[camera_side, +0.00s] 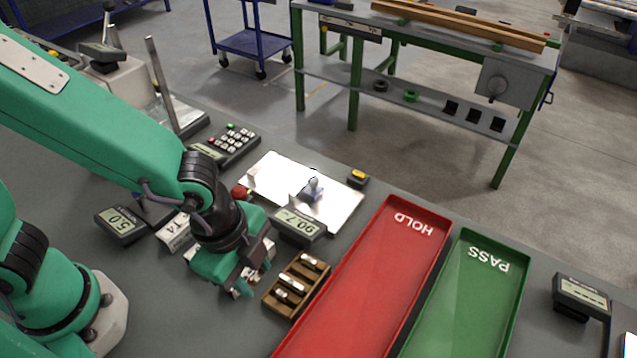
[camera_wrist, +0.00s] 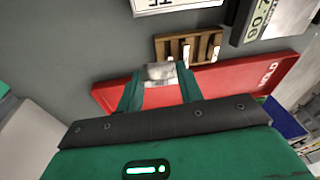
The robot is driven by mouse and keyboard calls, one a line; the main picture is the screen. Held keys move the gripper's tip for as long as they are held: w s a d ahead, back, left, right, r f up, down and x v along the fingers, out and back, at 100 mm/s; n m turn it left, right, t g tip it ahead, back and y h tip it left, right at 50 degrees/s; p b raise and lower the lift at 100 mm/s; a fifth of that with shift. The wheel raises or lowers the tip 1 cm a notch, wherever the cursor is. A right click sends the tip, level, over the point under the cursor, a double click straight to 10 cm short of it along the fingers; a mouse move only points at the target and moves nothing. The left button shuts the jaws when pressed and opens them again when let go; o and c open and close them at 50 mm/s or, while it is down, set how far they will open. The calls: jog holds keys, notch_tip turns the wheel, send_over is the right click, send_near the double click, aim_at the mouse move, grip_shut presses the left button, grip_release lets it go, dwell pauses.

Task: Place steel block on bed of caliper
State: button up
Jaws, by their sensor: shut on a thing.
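My gripper (camera_side: 254,280) is low at the front of the bench in the side view, left of the wooden rack. In the wrist view my gripper (camera_wrist: 160,88) has its two green fingers shut on the steel block (camera_wrist: 160,72), a small shiny grey piece at the fingertips. In the side view the block is mostly hidden by the fingers. I cannot clearly tell which device is the caliper. A digital display (camera_side: 299,226) reading about 90.7 stands at the front edge of a bright metal plate (camera_side: 268,176), which carries a small grey object (camera_side: 314,188).
The wooden rack (camera_side: 281,306) holds several metal pieces, close beside my gripper. The red HOLD tray (camera_side: 437,243) and green PASS tray (camera_side: 520,285) lie to the right. A white box (camera_side: 172,232), a 5.0 display (camera_side: 121,225) and a keypad unit (camera_side: 232,142) stand to the left and behind.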

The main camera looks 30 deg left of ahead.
jog(key=shift+s+d+r, duration=0.25)
jog(key=shift+s+r, duration=0.15)
jog(key=shift+s, duration=0.2)
jog(key=shift+s+d+r, duration=0.25)
jog(key=shift+s+r, duration=0.15)
jog(key=shift+s, duration=0.25)
jog(key=shift+s+d+r, duration=0.25)
jog(key=shift+s+r, duration=0.15)
jog(key=shift+s, duration=0.2)
jog(key=shift+w, duration=0.1)
jog(key=w+a+r+n, duration=0.4)
jog(key=w+a+n, duration=0.55)
jog(key=w, duration=0.55)
jog(key=w+a+r+n, duration=0.1)
jog(key=w+a+n, duration=0.2)
jog(key=a, duration=0.5)
jog(key=w+a+r+n+y, duration=0.1)
jog(key=w+a+n, duration=0.3)
jog(key=a, duration=0.4)
jog(key=shift+r+y, duration=0.3)
jog(key=shift+r, duration=0.5)
jog(key=shift+w, duration=0.1)
jog(key=d+f+n, duration=0.1)
jog(key=d+f, duration=0.2)
jog(key=d, duration=1.3)
jog(key=shift+w+d+f, duration=0.15)
jog(key=shift+d+f, duration=0.05)
jog(key=shift+d, duration=0.05)
